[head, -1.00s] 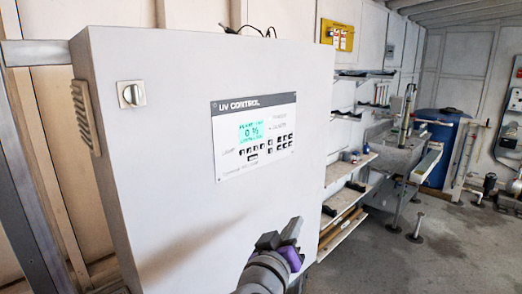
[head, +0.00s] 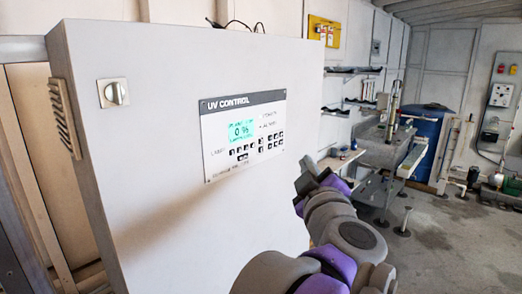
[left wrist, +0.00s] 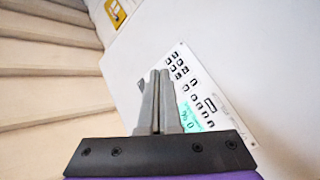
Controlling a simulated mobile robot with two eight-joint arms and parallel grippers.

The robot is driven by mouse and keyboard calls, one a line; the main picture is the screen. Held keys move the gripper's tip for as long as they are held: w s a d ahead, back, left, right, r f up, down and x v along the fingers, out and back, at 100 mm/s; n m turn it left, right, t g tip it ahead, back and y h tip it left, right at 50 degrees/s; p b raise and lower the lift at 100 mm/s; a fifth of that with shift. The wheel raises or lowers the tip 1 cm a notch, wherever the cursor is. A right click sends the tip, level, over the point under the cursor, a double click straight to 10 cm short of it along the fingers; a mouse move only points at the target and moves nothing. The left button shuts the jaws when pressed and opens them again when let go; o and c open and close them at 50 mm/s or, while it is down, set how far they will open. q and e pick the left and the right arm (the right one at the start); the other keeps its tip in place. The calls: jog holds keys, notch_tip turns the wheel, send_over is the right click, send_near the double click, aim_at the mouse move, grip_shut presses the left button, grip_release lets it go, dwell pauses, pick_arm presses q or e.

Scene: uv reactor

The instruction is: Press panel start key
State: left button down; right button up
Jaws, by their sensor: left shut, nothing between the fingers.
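The UV control panel (head: 244,135) is a white plate with a dark title strip, a lit green display (head: 241,132) and rows of small black keys (head: 257,149). It is mounted on the front of a large light grey cabinet (head: 150,180). Which key is the start key is too small to read. My left gripper (head: 308,168) is in front of the cabinet, to the right of and a little below the panel. In the left wrist view the shut fingers (left wrist: 159,78) cover part of the panel (left wrist: 205,95), beside the display. Contact cannot be told. My right gripper is not in view.
A rotary switch (head: 113,92) is at the cabinet's upper left and a vent grille (head: 63,115) is on its left side. A yellow sign (head: 323,31) hangs on the back wall. Shelves and a metal sink unit (head: 380,150) stand behind on the right.

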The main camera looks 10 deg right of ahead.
aim_at(261, 149)
pick_arm(q)
jog(key=shift+w+a, duration=0.9)
jog(key=shift+w, duration=0.25)
jog(key=shift+w+a, duration=0.9)
jog(key=shift+w, duration=0.25)
jog(key=shift+w+a, duration=0.9)
jog(key=shift+w, duration=0.25)
jog(key=shift+w+a, duration=0.25)
jog(key=shift+w, duration=0.1)
jog(key=shift+w+a+p, duration=0.15)
jog(key=shift+p, duration=0.2)
jog(key=shift+s+d, duration=0.4)
jog(key=shift+s, duration=0.15)
